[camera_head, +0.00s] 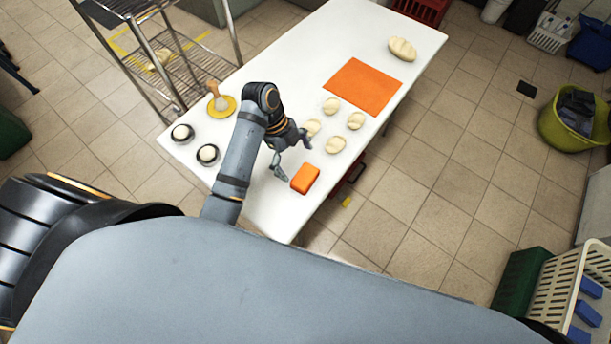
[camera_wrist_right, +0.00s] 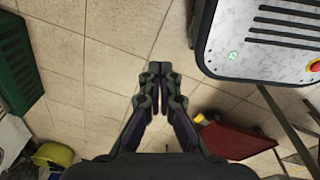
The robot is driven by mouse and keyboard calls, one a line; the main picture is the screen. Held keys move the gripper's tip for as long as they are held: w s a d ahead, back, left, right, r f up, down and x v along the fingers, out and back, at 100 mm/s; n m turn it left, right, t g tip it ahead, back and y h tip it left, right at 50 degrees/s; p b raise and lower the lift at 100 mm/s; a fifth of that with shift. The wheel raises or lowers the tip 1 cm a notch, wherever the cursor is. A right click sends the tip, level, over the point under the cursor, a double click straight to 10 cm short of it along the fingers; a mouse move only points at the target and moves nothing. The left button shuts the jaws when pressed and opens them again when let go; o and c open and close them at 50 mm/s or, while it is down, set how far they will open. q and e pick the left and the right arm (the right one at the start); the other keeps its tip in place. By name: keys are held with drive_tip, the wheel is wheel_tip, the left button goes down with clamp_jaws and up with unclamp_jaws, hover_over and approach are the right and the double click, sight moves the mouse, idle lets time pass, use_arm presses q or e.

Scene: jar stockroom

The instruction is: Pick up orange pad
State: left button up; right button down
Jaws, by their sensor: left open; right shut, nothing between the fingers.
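The orange pad (camera_head: 305,178), a small thick block, lies on the white table (camera_head: 262,212) near its front right edge. My left gripper (camera_head: 294,158) is open just beyond and to the left of the pad in the head view, with its fingers spread and nothing between them. I cannot tell how high the fingers are above the table. My right gripper (camera_wrist_right: 159,68) is shut and empty over the tiled floor in the right wrist view. The pad does not show there.
A flat orange mat (camera_head: 362,87) and several pale dough pieces lie farther back on the table. Two dark round dishes (camera_head: 182,133) and a yellow disc (camera_head: 221,106) lie left of my arm. A wire rack (camera_head: 165,60) stands at the table's left.

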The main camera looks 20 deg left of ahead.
sight(305, 176)
use_arm(q)
drive_tip(key=shift+w+d+f, duration=0.1)
drive_tip(key=shift+d+f, duration=0.15)
drive_tip(key=shift+f, duration=0.35)
drive_tip(key=shift+w+d+f, duration=0.1)
drive_tip(key=shift+d+f, duration=0.15)
drive_tip(key=shift+f, duration=0.35)
drive_tip(key=shift+s+d+f+p, duration=0.15)
drive_tip(key=shift+f+p, duration=0.3)
drive_tip(key=shift+f, duration=0.25)
drive_tip(key=x, duration=0.3)
drive_tip(key=shift+f, duration=0.4)
drive_tip(key=shift+d+f, duration=0.1)
drive_tip(key=c, duration=1)
use_arm(e)
drive_tip(key=shift+w+a+r, duration=0.1)
drive_tip(key=shift+w+r, duration=0.15)
drive_tip(key=shift+w, duration=0.2)
drive_tip(key=shift+w+a+r, duration=0.1)
drive_tip(key=shift+w+r, duration=0.1)
drive_tip(key=shift+w, duration=0.25)
